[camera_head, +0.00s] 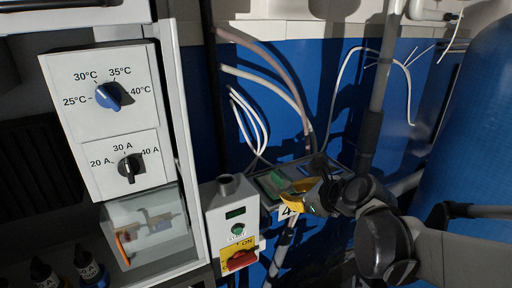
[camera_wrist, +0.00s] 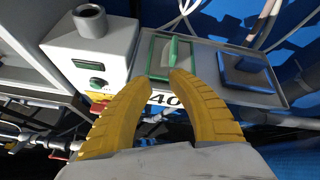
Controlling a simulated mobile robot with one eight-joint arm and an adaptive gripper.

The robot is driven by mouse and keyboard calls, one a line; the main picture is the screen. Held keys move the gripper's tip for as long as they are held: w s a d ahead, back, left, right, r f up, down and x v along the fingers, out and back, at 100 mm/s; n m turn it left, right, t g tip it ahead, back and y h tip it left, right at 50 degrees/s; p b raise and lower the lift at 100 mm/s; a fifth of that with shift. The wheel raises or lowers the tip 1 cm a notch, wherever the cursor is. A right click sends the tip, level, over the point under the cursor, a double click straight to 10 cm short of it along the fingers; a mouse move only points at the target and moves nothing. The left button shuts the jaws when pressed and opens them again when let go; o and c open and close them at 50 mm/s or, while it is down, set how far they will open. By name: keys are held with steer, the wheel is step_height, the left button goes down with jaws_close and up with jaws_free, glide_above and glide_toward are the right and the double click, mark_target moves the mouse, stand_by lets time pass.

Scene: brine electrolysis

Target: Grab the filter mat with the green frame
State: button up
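The green-framed filter mat (camera_wrist: 173,50) lies at the left of a grey tray (camera_wrist: 207,62) in the wrist view, with an upright green piece standing up from it. It also shows in the head view (camera_head: 277,177), partly hidden by my gripper. My gripper (camera_wrist: 168,76) has two yellow fingers with a gap between their tips. The tips are at the near edge of the green frame, and nothing is held between them. In the head view, my gripper (camera_head: 300,193) is over the tray from the right. I cannot tell whether the fingers touch the frame.
A blue-framed mat (camera_wrist: 245,70) lies at the tray's right. A grey control box (camera_head: 233,215) with a green button and red switch stands left of the tray. White hoses (camera_head: 262,85) hang behind it. A large blue tank (camera_head: 480,130) is at the right.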

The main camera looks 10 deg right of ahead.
mark_target(281, 178)
steer(key=w+m, duration=0.2)
steer(key=w, duration=0.1)
steer(key=w+m, duration=0.2)
steer(key=w, duration=0.2)
steer(key=shift+a+f+t, duration=0.15)
steer(key=shift+t, duration=0.15)
steer(key=x, duration=0.5)
steer(key=shift+f, duration=0.15)
steer(key=shift+s, duration=0.1)
jaws_close()
